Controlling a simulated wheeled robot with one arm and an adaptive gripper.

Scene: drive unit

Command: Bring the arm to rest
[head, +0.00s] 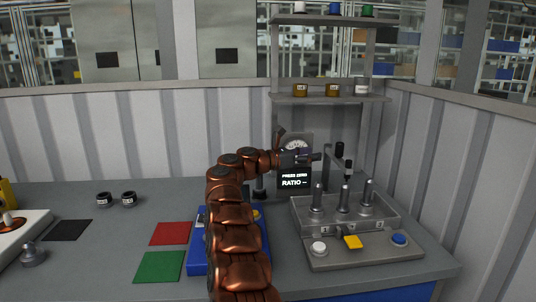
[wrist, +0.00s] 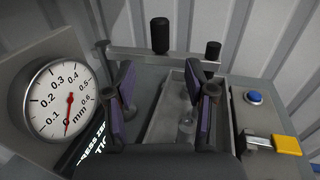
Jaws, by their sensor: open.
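My copper-coloured arm rises from the bottom middle of the head view, bends over the bench and points right. My gripper (head: 314,157) is at its end, raised in front of the dial gauge (head: 295,146) and left of the pin fixture (head: 345,213). In the wrist view my gripper (wrist: 165,92) has its two dark fingers apart with nothing held between them. The dial gauge (wrist: 60,97) is close at left there, its red needle near 0. The display (head: 293,180) under the gauge reads "PRESS ZERO" and "RATIO --".
A lever with black knobs (head: 339,147) stands close right of my gripper. The fixture has white, yellow and blue controls. My arm partly hides a blue tray (head: 197,254). Red (head: 171,233) and green (head: 160,266) mats lie left. A shelf (head: 329,98) stands behind.

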